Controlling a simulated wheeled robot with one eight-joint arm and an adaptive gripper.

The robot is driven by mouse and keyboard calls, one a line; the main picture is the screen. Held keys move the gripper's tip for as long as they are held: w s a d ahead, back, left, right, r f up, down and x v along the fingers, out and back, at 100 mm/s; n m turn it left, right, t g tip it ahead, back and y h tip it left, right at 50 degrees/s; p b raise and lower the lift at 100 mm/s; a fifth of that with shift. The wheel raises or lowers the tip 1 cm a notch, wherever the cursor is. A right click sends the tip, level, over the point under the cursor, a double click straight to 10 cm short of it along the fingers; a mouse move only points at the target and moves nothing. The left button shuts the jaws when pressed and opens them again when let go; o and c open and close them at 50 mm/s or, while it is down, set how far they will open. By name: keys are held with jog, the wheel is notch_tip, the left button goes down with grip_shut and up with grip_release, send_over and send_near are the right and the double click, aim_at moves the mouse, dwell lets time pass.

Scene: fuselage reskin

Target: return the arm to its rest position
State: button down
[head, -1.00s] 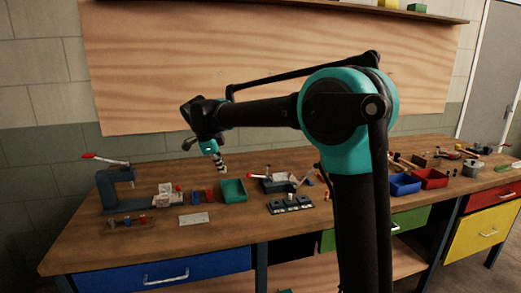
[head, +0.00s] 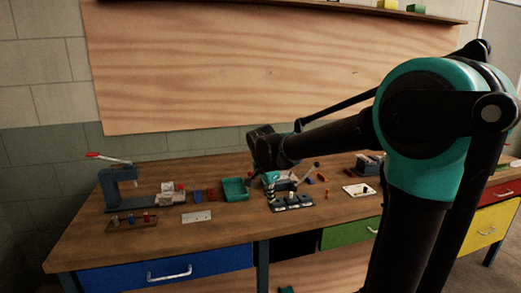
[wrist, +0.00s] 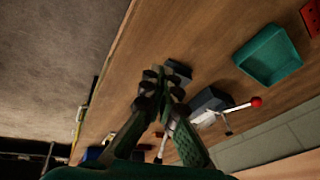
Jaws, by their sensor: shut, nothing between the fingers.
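My arm spans the right half of the head view, its wrist lowered over the middle of the bench. My gripper (head: 268,191) points down between the teal tray (head: 235,188) and the dark block with several round holes (head: 291,203). In the wrist view my gripper (wrist: 158,82) has its fingers drawn together at the tips with nothing held. The teal tray (wrist: 268,54) shows to the right of the fingers there. Whether the fingertips touch anything below cannot be told.
A press (head: 118,188) with a red-tipped lever stands at the bench's left, near a pale plate (head: 196,216). A red-knobbed lever device (wrist: 212,108) lies close beside the fingers in the wrist view. A white card (head: 358,190) lies right of centre. The wooden bench front (head: 160,243) is clear.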

jog(key=s+d+f+n, duration=0.5)
jog(key=s+d+f, duration=0.2)
jog(key=s, duration=0.3)
jog(key=s+d+f+n+y, duration=0.1)
jog(key=s+d+f+n, duration=0.5)
jog(key=s, duration=0.5)
notch_tip(320, 180, down, 2)
jog(key=d, duration=0.2)
jog(key=shift+s+d+f, duration=0.15)
jog(key=shift+d+f, duration=0.05)
jog(key=shift+d, duration=0.15)
